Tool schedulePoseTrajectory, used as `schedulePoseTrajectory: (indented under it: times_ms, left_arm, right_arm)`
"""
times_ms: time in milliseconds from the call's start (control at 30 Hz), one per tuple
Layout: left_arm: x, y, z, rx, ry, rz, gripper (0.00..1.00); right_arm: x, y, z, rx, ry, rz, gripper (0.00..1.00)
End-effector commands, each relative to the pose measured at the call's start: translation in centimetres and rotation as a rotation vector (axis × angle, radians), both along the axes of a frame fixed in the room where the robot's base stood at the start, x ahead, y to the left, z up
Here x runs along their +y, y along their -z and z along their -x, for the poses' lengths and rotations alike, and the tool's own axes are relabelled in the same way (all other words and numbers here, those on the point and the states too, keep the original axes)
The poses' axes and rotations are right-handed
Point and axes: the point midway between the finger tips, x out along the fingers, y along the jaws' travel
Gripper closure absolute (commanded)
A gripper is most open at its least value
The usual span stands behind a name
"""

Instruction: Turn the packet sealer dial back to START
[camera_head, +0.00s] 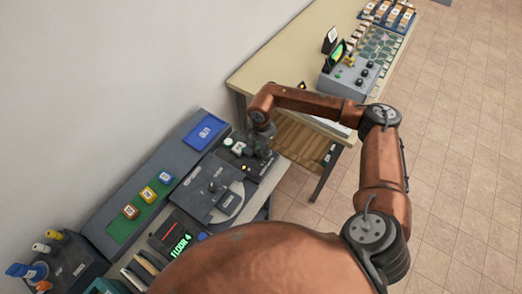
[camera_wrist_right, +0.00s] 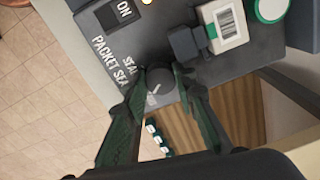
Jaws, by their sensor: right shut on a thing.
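The packet sealer (camera_wrist_right: 108,25) is a dark grey box with white "PACKET SEA…" lettering in the right wrist view. Its round dark dial (camera_wrist_right: 157,86) sits near the box's edge, beside a partly covered "STA…" label (camera_wrist_right: 128,62). A white mark shows on the dial's face, pointing toward the lower left of the picture. My right gripper (camera_wrist_right: 161,80) is shut on the dial, with a green-black finger on either side. In the head view my right arm reaches over the bench to the sealer (camera_head: 247,160), and the dial is hidden there. My left gripper is out of view.
In the wrist view an ON switch (camera_wrist_right: 122,12) and a white barcoded packet (camera_wrist_right: 228,24) are close to the dial. In the head view a blue tray (camera_head: 204,131), a green mat (camera_head: 124,230) with several blocks and a dark panel (camera_head: 215,188) share the bench.

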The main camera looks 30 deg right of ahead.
Motion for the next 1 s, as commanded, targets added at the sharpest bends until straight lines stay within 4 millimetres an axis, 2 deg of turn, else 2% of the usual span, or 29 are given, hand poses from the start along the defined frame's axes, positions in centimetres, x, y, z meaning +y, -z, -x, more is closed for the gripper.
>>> schedulePoseTrajectory:
  times_ms: [300, 633, 767, 1000]
  left_arm:
    - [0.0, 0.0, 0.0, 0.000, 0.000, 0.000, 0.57]
    - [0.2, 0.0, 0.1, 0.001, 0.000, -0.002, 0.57]
    - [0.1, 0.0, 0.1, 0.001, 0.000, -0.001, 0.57]
    - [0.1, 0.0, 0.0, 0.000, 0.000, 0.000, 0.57]
  right_arm:
    - [0.0, -0.1, -0.1, -0.003, 0.002, 0.000, 0.57]
    - [0.0, -0.6, -0.1, -0.003, 0.001, 0.000, 0.57]
    - [0.0, -2.3, -0.2, -0.004, 0.001, 0.000, 0.57]
    - [-0.1, -7.4, -0.1, -0.005, 0.001, 0.000, 0.57]
